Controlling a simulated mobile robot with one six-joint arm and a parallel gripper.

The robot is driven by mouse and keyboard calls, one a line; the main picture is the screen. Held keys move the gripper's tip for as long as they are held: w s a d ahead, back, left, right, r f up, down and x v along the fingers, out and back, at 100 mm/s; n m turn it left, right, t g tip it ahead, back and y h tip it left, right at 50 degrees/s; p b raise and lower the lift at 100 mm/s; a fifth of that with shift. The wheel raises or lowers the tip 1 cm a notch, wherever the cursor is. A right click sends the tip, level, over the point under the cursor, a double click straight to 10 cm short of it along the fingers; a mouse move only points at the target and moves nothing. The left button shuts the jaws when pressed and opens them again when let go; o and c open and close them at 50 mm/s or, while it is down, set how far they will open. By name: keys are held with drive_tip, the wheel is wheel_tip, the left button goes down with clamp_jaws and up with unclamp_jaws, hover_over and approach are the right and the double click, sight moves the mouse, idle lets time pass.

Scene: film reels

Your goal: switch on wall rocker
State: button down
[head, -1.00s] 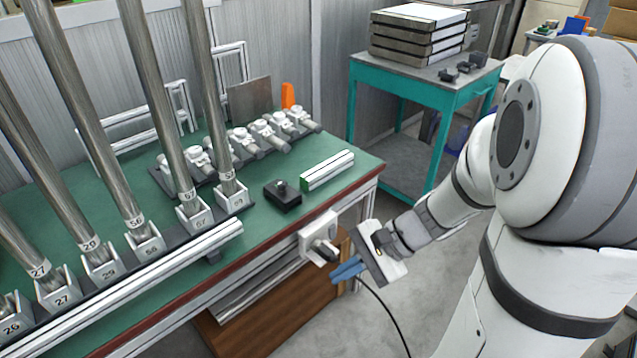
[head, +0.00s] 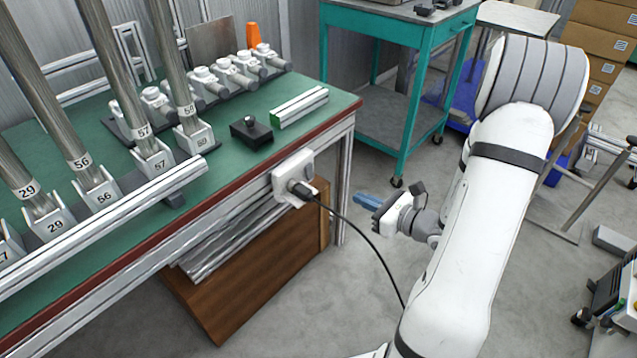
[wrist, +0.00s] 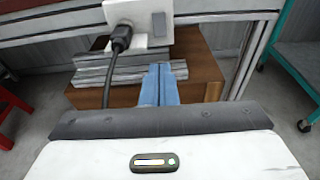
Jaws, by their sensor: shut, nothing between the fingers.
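A white socket box (head: 294,174) is fixed to the front edge of the green-topped bench, with a black plug (head: 302,190) and its cable in it. In the wrist view the box (wrist: 149,14) shows at the top, with a small grey square, likely the rocker (wrist: 159,24), right of the plug (wrist: 122,38). Whether the rocker is on or off I cannot tell. My gripper (head: 366,200) has blue fingers, shut and empty, pointing at the bench. It is right of the box and apart from it. In the wrist view the fingers (wrist: 160,78) appear below the box.
The green bench (head: 225,165) carries metal tubes in numbered holders and a black box with a knob (head: 251,132). A wooden cabinet (head: 250,290) stands beneath. The black cable (head: 372,247) hangs near my arm. A teal cart (head: 400,105) stands behind.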

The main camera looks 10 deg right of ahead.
sight(312, 178)
drive_tip(key=b+x, duration=0.3)
drive_tip(key=x, duration=1.1)
